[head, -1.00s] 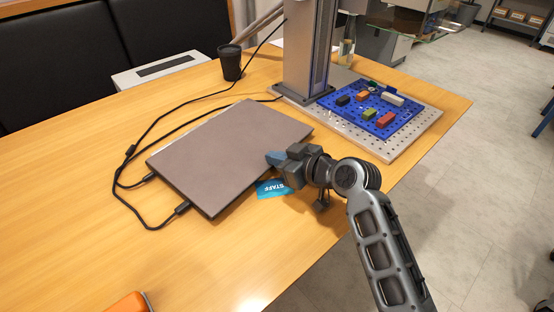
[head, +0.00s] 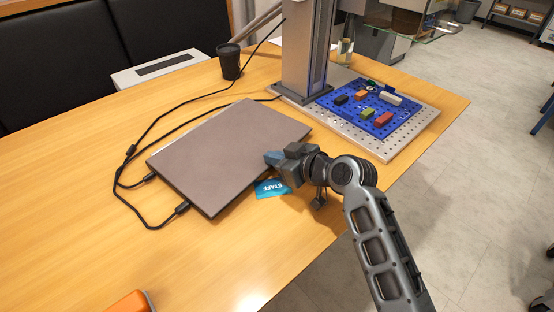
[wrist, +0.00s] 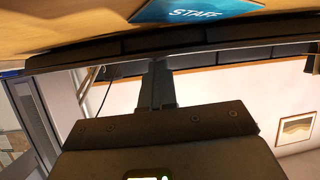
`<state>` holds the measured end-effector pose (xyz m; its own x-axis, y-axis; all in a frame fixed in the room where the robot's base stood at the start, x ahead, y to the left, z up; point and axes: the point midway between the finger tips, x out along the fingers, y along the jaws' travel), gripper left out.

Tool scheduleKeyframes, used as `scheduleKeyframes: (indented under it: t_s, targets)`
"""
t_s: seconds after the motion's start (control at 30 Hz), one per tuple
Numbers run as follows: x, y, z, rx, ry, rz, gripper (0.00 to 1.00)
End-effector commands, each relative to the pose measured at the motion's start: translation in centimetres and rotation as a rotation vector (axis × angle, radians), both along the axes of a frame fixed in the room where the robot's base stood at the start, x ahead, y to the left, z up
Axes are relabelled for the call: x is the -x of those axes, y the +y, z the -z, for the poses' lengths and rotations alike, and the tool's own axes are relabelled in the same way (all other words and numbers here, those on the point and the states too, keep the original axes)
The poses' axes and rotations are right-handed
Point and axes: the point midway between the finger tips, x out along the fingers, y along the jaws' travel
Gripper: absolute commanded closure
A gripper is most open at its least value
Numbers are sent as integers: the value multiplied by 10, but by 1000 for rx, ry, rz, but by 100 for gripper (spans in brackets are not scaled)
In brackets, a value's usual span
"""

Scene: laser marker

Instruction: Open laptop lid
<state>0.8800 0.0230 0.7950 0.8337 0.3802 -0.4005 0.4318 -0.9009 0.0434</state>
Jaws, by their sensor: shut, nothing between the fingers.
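The laptop (head: 230,152) lies shut on the wooden table, a flat grey-brown slab with cables at its left side. My gripper (head: 272,158) is shut and empty at the laptop's right edge, its bluish fingertips at the rim. In the wrist view the shut fingers (wrist: 156,68) reach up to the dark laptop edge (wrist: 190,42). Whether they touch the edge or sit just under the lid I cannot tell.
A blue STAFF card (head: 272,188) lies by the laptop's right edge, below my gripper. A perforated plate (head: 425,117) with a blue board (head: 365,107) of small blocks and a metal column (head: 307,55) stand behind. A black cup (head: 229,62) is at the back. Black cables (head: 130,150) run left.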

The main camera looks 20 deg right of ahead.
Motion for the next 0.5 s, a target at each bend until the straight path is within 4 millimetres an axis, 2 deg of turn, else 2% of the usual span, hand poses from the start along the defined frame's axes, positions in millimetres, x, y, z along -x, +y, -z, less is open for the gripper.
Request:
scheduleKeyframes:
  t_s: [0.03, 0.5]
  targets:
    - [18, 22, 51, 5, 110, -53, 100]
    - [13, 25, 35, 5, 111, -54, 100]
